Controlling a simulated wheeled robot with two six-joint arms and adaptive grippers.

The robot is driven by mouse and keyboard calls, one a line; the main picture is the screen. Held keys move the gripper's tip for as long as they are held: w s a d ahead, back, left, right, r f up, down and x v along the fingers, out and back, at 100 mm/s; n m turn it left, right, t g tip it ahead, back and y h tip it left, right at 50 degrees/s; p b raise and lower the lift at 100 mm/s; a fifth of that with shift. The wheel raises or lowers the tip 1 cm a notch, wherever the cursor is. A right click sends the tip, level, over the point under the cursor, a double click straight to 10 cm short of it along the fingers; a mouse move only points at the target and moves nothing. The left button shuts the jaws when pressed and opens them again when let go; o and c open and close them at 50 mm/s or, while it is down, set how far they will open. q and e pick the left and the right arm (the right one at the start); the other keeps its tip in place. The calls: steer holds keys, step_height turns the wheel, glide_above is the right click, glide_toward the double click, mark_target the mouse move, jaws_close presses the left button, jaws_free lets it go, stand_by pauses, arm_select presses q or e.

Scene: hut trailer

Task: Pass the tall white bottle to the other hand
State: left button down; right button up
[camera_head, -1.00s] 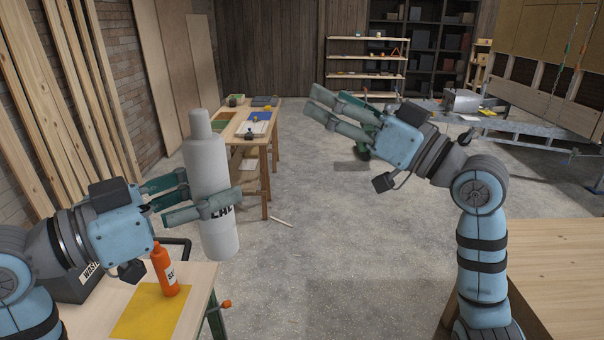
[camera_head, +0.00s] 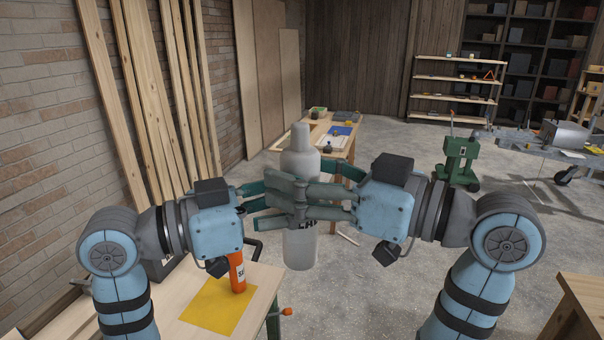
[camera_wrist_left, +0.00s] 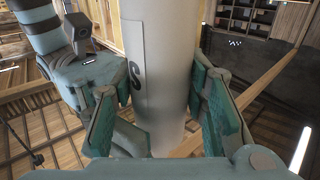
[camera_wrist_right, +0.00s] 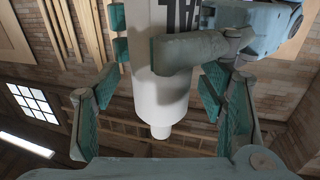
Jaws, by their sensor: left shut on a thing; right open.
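The tall white bottle (camera_head: 301,252) stands upright in the air in the head view, its middle hidden behind both grippers' fingers. My left gripper (camera_head: 298,195) is shut on its body; the left wrist view shows the bottle (camera_wrist_left: 160,75) between the green pads. My right gripper (camera_head: 308,205) reaches in from the right, its fingers overlapping the left ones. In the right wrist view the bottle (camera_wrist_right: 160,95) lies between the spread right fingers, with gaps on both sides. A left finger crosses in front of it there.
An orange bottle (camera_head: 237,272) stands on a yellow mat (camera_head: 215,305) on the near table, below the left gripper. A wooden table (camera_head: 340,152) with trays stands behind the white bottle. A green machine (camera_head: 460,160) is at the right. The floor between is clear.

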steer(key=shift+a, duration=0.2)
arm_select(q)
steer(key=shift+d, duration=0.25)
arm_select(e)
steer(key=shift+w+d, duration=0.1)
steer(key=shift+d, duration=0.1)
steer(key=shift+c, duration=0.8)
arm_select(q)
steer(key=shift+a, duration=0.1)
arm_select(e)
steer(key=c, duration=1.3)
arm_select(q)
steer(key=c, duration=0.9)
jaws_free()
arm_select(e)
jaws_close()
